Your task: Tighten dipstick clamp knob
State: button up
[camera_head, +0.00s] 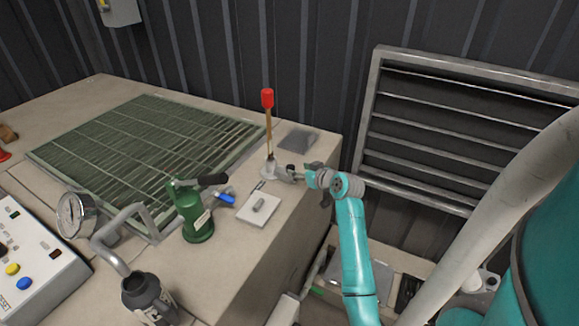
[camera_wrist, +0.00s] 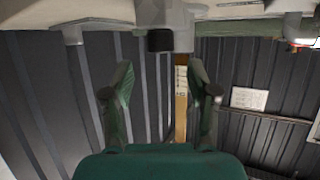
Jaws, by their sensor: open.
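The dipstick (camera_head: 268,134) stands upright with a red top (camera_head: 267,98) on the bench, held in a pale metal clamp (camera_head: 270,169). A small dark knob (camera_head: 291,169) sits on the clamp's right side, facing my gripper (camera_head: 309,176). In the wrist view, the black knob (camera_wrist: 160,40) is just beyond the open green fingers of my gripper (camera_wrist: 161,75), roughly centred between them. The fingers do not appear to touch it. A yellowish marked strip of the dipstick (camera_wrist: 181,98) shows behind, partly hidden by the right finger.
A louvred panel (camera_head: 450,130) is on the right wall.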

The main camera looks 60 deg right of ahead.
aim_at(292, 167)
jog(key=x, duration=0.6)
jog(key=shift+w+f, duration=0.15)
jog(key=shift+w, duration=0.1)
grip_shut()
